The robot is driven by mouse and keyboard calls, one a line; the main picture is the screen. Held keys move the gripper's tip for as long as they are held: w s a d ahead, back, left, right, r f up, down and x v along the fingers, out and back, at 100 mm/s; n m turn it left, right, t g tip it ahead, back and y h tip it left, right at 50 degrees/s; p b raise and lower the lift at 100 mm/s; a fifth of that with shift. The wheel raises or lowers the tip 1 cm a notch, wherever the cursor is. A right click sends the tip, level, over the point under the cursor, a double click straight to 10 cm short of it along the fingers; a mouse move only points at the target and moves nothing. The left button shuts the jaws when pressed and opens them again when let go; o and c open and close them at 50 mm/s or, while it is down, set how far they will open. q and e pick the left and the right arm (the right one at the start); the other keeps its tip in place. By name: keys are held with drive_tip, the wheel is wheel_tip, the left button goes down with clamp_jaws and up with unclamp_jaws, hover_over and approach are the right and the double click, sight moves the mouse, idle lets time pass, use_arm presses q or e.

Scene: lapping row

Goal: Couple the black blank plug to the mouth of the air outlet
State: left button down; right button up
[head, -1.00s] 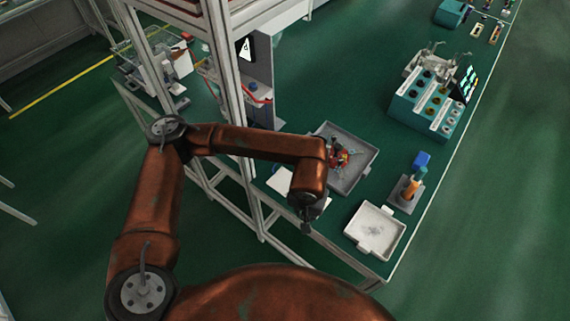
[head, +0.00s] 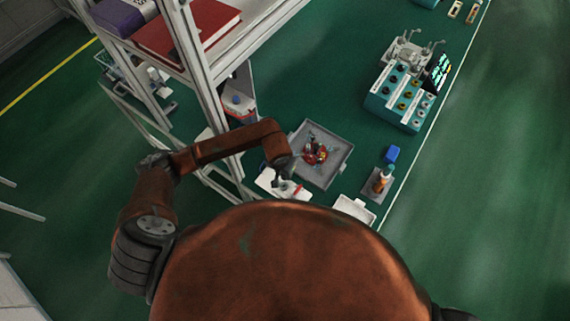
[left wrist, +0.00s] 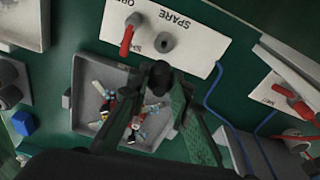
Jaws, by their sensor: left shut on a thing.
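In the left wrist view my left gripper (left wrist: 168,88) is shut on the black blank plug (left wrist: 160,74), a small dark round piece at the fingertips. Just beyond the plug, a white panel (left wrist: 203,45) marked SPARE carries a grey round air outlet (left wrist: 165,42) with a dark mouth. A red lever (left wrist: 128,38) stands left of the outlet. The plug appears close to the outlet but apart from it; the exact gap is unclear. In the head view my left gripper (head: 284,181) is over the white panel (head: 268,181), and the plug is too small to make out. My right gripper is not in view.
A grey tray (head: 342,166) with several coloured parts lies beside the panel. A bottle (head: 384,177), a blue block (head: 393,153) and a teal rack (head: 400,100) stand farther right. A second panel with a red lever (left wrist: 295,102) and blue tubing (left wrist: 213,88) lie right in the wrist view.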

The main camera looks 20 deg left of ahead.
sight(284, 179)
use_arm(q)
drive_tip(key=shift+a+f, duration=0.1)
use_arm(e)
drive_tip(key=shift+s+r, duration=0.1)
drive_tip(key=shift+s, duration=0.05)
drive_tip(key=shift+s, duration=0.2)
use_arm(q)
drive_tip(key=shift+f+b, duration=1.35)
drive_tip(key=shift+f, duration=1.5)
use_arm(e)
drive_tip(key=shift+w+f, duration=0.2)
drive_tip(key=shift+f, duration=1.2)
use_arm(q)
drive_tip(key=shift+s+b, duration=0.1)
drive_tip(key=shift+b, duration=0.25)
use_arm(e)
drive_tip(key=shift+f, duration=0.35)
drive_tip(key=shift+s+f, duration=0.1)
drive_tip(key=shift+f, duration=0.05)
use_arm(q)
drive_tip(key=shift+b, duration=0.4)
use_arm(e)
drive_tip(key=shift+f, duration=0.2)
use_arm(q)
drive_tip(key=shift+b, duration=0.35)
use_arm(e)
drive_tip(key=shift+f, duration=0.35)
